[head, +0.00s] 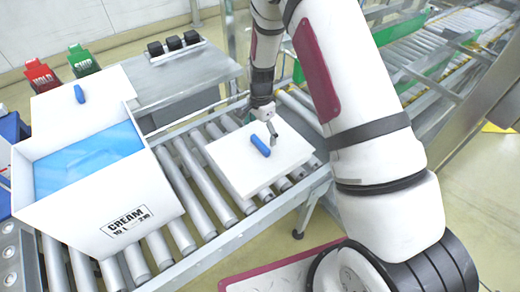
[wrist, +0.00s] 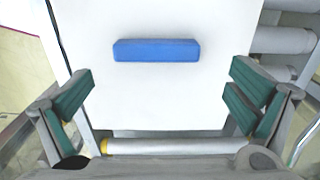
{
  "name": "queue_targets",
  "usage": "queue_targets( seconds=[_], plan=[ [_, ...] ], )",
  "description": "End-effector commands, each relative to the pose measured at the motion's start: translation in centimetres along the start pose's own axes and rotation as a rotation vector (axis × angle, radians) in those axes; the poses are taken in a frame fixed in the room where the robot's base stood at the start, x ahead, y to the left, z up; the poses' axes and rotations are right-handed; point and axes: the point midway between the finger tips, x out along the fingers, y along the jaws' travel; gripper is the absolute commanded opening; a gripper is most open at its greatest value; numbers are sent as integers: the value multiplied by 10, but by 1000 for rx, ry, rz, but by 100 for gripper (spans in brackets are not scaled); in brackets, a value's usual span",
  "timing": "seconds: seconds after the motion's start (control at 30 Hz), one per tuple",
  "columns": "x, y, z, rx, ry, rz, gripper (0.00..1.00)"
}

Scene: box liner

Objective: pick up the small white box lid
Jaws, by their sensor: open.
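The white box lid (head: 235,172), a flat square with a blue bar handle (head: 260,145), lies on the roller conveyor. My gripper (head: 272,138) hangs over the lid beside the handle. In the wrist view, the white lid (wrist: 160,105) fills the middle, and its blue handle (wrist: 156,50) lies crosswise near the top. My gripper (wrist: 160,98) is open, with its green-padded fingers wide apart and nothing between them. The handle appears beyond the fingertips. The gap in height between fingers and lid is hard to judge.
A white box (head: 110,205) marked CREAM, lined in blue, stands open on the rollers at left. Behind it is another white panel (head: 50,110) with a blue handle. Red (head: 40,76) and green (head: 82,60) bins and a grey table (head: 180,80) with black items stand behind.

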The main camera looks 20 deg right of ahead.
Motion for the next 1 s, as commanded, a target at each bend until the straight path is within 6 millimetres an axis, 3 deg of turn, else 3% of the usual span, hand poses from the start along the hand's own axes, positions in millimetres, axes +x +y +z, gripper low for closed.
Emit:
queue_targets(
  seconds=[0.17, 0.43, 0.73, 0.77, 0.9, 1.0],
  plan=[
    [13, 3, 2, -1, -1, 3, 100],
    [49, 4, 6, 1, -1, 2, 100],
    [54, 4, 6, 0, 0, 0, 100],
    [54, 4, 6, 0, 0, 0, 98],
    [54, 4, 6, 0, 0, 0, 66],
    [54, 4, 6, 0, 0, 0, 50]
  ],
)
